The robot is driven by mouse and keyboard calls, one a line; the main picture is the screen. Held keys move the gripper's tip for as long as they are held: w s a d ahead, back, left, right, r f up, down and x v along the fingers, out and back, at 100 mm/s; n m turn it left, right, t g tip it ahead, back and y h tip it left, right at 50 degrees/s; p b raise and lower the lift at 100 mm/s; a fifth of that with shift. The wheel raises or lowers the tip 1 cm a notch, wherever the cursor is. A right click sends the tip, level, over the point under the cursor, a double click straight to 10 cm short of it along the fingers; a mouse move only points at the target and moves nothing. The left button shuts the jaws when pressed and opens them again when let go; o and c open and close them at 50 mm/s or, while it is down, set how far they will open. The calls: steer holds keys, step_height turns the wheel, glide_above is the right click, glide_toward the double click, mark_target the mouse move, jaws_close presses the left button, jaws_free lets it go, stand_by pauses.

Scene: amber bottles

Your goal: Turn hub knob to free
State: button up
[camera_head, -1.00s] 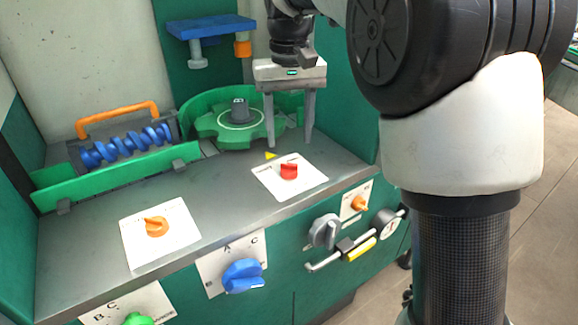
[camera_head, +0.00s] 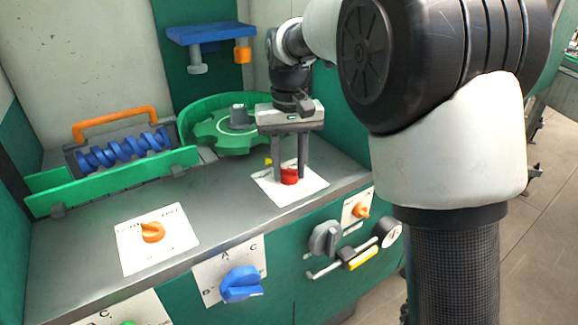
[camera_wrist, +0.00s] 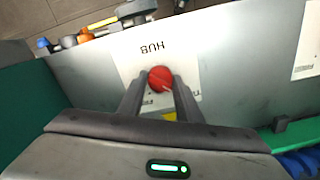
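The red hub knob (camera_head: 289,175) sits on a white label plate (camera_head: 268,186) on the grey counter. In the wrist view the knob (camera_wrist: 160,79) shows beside the word HUB, which appears upside down. My gripper (camera_head: 290,176) points straight down over the plate, with one finger on each side of the knob. In the wrist view the fingers (camera_wrist: 159,84) close in on the knob from both sides and seem to touch it. The pointer's direction and most of the other lettering are hidden or too small to read.
A green star wheel (camera_head: 226,132) stands just behind my gripper. An orange knob (camera_head: 152,232) sits on another plate to the left. A blue knob (camera_head: 240,284) and a grey knob (camera_head: 324,238) are on the front panel. The counter between the two plates is clear.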

steer(key=shift+c, duration=1.4)
steer(key=shift+r+m+p, duration=0.1)
steer(key=shift+m+p, duration=0.2)
steer(key=shift+p, duration=0.05)
steer(key=shift+r+m+p, duration=0.15)
steer(key=shift+m+p, duration=0.75)
steer(key=m+p, duration=0.4)
steer(key=m, duration=0.2)
steer(key=m+p, duration=0.3)
steer(key=m, duration=0.1)
steer(key=shift+m, duration=0.4)
steer(key=m+p, duration=0.2)
steer(key=m, duration=0.2)
steer(key=shift+m+p, duration=0.3)
steer(key=shift+m, duration=0.1)
steer(key=shift+f, duration=0.2)
